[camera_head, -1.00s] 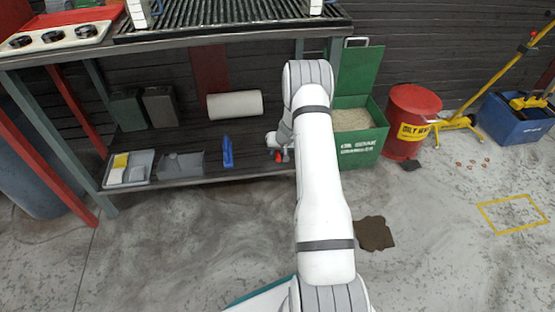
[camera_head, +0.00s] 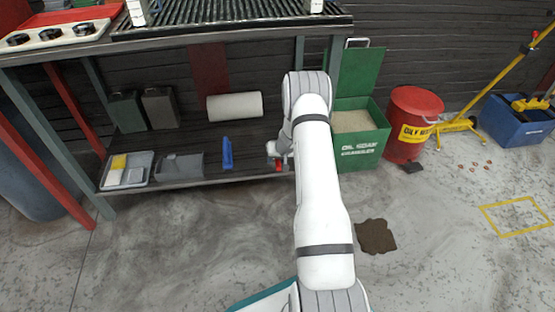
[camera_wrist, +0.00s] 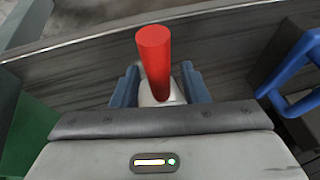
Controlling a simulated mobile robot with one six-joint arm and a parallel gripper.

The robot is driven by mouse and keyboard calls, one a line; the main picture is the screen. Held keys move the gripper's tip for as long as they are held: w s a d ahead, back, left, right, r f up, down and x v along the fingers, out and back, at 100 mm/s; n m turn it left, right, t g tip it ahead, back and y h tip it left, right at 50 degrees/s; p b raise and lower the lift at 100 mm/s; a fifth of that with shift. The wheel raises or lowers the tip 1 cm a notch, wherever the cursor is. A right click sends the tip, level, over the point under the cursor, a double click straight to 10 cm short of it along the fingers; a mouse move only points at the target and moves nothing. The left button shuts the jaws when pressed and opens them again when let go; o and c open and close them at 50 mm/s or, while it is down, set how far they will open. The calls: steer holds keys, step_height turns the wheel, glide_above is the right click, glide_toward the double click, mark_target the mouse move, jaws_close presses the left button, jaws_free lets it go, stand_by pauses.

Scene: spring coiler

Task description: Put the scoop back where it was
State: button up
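The scoop shows as a red handle (camera_wrist: 155,60) in the wrist view, standing between my gripper's two blue-grey fingers. A pale part shows at the handle's base between the fingers. The rest of the scoop is hidden. My gripper (camera_wrist: 160,87) appears shut on the scoop, though the contact is hard to see. In the head view, my gripper (camera_head: 276,152) is at the front edge of the lower shelf (camera_head: 235,178), with the red handle (camera_head: 280,166) just below it. The green oil soak granules bin (camera_head: 360,155) stands open to the right.
A blue-handled tool (camera_head: 227,153) stands on the shelf left of my gripper; it also shows in the wrist view (camera_wrist: 290,75). Grey trays (camera_head: 180,168) and a white roll (camera_head: 235,106) are on the shelf. A red can (camera_head: 410,125) stands right of the bin. A dark patch (camera_head: 375,236) lies on the floor.

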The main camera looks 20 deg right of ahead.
steer(key=shift+s+r+p, duration=0.15)
steer(key=shift+r+p, duration=0.25)
steer(key=shift+r, duration=0.15)
steer(key=p+v, duration=0.3)
steer(key=v, duration=0.8)
steer(key=s+a+r+n+g+y, duration=0.1)
steer(key=s+a+r, duration=0.5)
steer(key=a+r, duration=0.4)
steer(key=s+a+r+n+g+y, duration=0.1)
steer(key=s+a+r+n, duration=0.1)
steer(key=s+a+r, duration=0.7)
steer(key=s+a+r+h, duration=0.1)
steer(key=s+r, duration=0.3)
steer(key=s, duration=0.5)
steer(key=s+a+r+g+h, duration=0.1)
steer(key=s+r+h, duration=0.1)
steer(key=s+r, duration=0.3)
steer(key=s, duration=0.4)
steer(key=shift+s+a+r+n+g, duration=0.25)
steer(key=shift+s+n+g, duration=0.05)
steer(key=shift+s, duration=0.05)
